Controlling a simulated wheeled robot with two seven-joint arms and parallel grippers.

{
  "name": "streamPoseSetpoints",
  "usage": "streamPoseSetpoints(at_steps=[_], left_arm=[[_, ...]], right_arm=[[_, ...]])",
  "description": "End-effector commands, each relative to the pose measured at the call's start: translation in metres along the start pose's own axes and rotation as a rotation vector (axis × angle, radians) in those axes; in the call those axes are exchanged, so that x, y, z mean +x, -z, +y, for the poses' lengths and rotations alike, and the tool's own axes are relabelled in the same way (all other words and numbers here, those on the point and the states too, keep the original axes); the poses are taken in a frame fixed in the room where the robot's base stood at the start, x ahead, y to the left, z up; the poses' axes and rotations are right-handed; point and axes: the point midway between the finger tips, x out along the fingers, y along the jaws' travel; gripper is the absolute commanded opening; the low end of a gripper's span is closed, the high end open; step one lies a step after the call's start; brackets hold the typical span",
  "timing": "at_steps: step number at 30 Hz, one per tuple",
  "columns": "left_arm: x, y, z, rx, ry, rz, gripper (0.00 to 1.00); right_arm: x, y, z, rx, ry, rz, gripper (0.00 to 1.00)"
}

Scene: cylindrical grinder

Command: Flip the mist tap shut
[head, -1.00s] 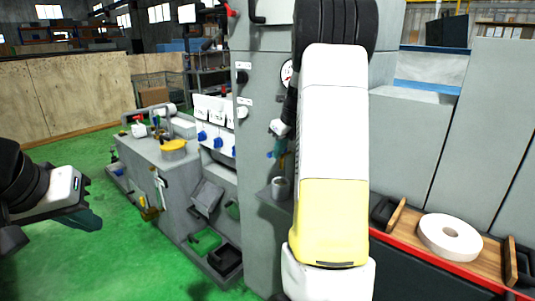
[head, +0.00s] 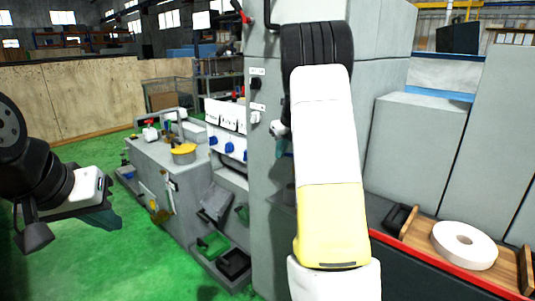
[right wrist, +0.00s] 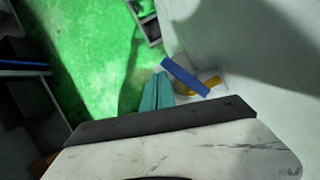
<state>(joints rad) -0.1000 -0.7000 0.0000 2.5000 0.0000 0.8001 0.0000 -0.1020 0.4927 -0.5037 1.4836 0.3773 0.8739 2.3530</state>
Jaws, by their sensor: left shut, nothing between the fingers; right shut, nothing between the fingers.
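The mist tap appears in the right wrist view as a blue lever (right wrist: 186,76) on a brass-coloured body (right wrist: 212,82) against a pale grey wall. The lever slants from upper left to lower right. My right gripper (right wrist: 158,80) is shut and empty, its teal fingertips just left of the lever; I cannot tell whether they touch. In the head view my right gripper (head: 281,147) shows only in part beside the grey machine column, and my arm hides the tap. My left gripper (head: 112,222) is shut and empty, over the green floor at far left.
The grey machine column (head: 270,215) stands close to my right arm. A white grinding wheel (head: 464,246) lies on a wooden tray at right. Green floor is clear at left.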

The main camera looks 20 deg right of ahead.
Motion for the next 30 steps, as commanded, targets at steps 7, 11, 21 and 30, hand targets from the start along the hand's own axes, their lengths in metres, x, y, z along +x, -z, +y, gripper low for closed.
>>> streamPoseSetpoints(at_steps=[7, 11, 21, 30], left_arm=[[0.000, 0.000, 0.000, 0.000, 0.000, 0.000, 0.00], [0.000, 0.000, 0.000, 0.000, 0.000, 0.000, 0.00], [0.000, 0.000, 0.000, 0.000, 0.000, 0.000, 0.00], [0.000, 0.000, 0.000, 0.000, 0.000, 0.000, 0.00]], right_arm=[[0.004, -0.009, -0.004, 0.000, 0.000, 0.000, 0.00], [0.003, -0.008, -0.004, 0.000, -0.001, 0.000, 0.00], [0.001, -0.003, -0.010, 0.003, 0.000, 0.000, 0.00], [-0.001, 0.003, -0.016, 0.000, 0.000, 0.001, 0.00]])
